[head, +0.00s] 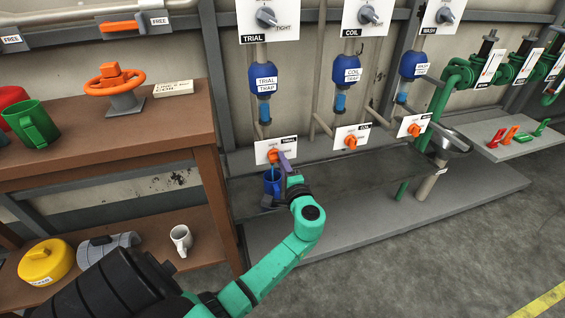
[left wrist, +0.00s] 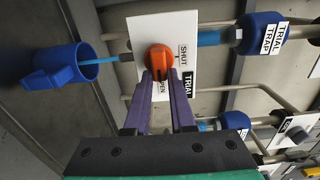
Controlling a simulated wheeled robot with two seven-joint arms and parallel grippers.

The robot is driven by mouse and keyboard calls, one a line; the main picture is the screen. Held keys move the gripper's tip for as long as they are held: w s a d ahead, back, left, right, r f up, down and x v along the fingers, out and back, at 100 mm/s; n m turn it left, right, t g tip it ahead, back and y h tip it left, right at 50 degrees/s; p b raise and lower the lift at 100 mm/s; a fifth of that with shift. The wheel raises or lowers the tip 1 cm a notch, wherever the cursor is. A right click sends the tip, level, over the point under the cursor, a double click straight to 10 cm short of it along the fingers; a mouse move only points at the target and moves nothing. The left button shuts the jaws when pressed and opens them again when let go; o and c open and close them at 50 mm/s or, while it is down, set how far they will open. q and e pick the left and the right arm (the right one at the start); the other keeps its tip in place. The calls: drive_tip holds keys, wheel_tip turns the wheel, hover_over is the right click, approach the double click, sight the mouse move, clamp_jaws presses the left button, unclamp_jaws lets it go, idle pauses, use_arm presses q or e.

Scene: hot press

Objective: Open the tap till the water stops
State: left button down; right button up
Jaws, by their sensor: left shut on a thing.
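The orange TRIAL tap knob (head: 273,155) sits on a white plate on the wall pipe. In the left wrist view, the orange knob (left wrist: 159,60) is between the purple fingertips, beside the words SHUT and OPEN. My left gripper (left wrist: 158,78) is shut on this knob; it also shows in the head view (head: 286,163). A blue mug (head: 271,182) stands under the tap. In the left wrist view, a blue stream of water (left wrist: 97,61) runs from the spout into the blue mug (left wrist: 50,70). My right gripper is not in view.
The blue TRIAL trap (head: 264,78) hangs above the tap. The COIL tap (head: 351,142) and WASH tap (head: 414,130) are to the right. A brown shelf (head: 190,125) with an orange handwheel (head: 114,80) stands at left. The grey bench (head: 400,172) is mostly clear.

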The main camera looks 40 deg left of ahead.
use_arm(q)
drive_tip(key=c, duration=0.8)
unclamp_jaws()
drive_tip(key=shift+f, duration=0.1)
drive_tip(key=shift+o, duration=0.2)
drive_tip(key=shift+d, duration=0.1)
drive_tip(key=v, duration=1.4)
drive_tip(key=shift+s+d+p, duration=0.2)
drive_tip(key=shift+p, duration=0.1)
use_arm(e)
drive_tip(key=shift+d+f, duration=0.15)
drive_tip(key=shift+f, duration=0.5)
